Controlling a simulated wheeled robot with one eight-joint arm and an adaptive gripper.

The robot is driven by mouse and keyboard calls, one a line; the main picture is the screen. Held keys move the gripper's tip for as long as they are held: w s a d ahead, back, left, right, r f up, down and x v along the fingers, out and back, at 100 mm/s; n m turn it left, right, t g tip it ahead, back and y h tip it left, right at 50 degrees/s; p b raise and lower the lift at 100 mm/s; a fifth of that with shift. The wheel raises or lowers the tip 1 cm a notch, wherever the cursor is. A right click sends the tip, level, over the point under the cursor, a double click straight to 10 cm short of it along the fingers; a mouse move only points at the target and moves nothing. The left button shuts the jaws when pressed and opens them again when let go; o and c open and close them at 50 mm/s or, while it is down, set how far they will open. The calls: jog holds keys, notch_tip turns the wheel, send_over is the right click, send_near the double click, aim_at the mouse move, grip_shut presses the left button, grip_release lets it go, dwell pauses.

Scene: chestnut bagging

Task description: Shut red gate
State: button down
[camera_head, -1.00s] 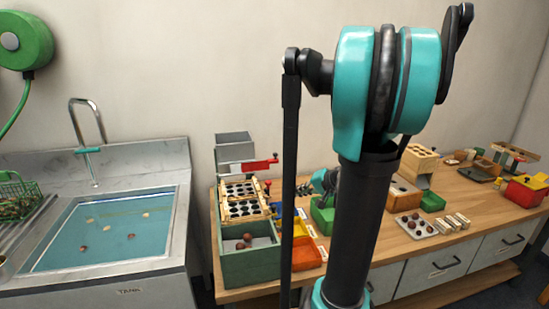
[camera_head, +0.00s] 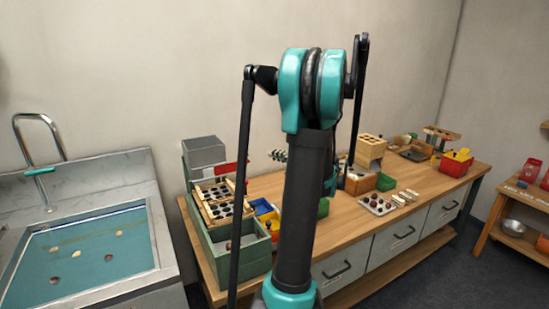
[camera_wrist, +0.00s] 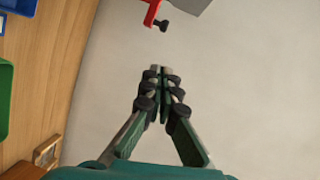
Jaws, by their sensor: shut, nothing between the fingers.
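The red gate (camera_head: 229,170) is a flat red bar below a grey hopper box (camera_head: 203,150), above a wooden sorting frame with dark holes (camera_head: 218,205). My arm hides its right part in the head view. In the wrist view a red piece with a black knob (camera_wrist: 153,14) shows at the top edge, beside a grey corner. My gripper (camera_wrist: 158,72) is shut and empty, with its fingertips together below and apart from that knob. In the head view its fingers (camera_head: 279,155) show against the wall, right of the gate. I cannot tell how far the gate is open.
A green box (camera_head: 221,253) stands under the frame. Blue and yellow bins (camera_head: 266,209) sit beside it. A wooden block stand (camera_head: 370,151) and a red bin (camera_head: 455,164) are farther right. A sink (camera_head: 85,256) is at left.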

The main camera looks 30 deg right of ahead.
aim_at(232, 164)
jog(key=w+a+f, duration=0.1)
jog(key=w+a, duration=0.4)
jog(key=w, duration=0.2)
jog(key=shift+w+a+f, duration=0.15)
jog(key=shift+a+f, duration=0.1)
jog(key=shift+f, duration=0.1)
jog(key=shift+a, duration=0.1)
jog(key=a, duration=0.5)
jog(key=shift+a, duration=0.25)
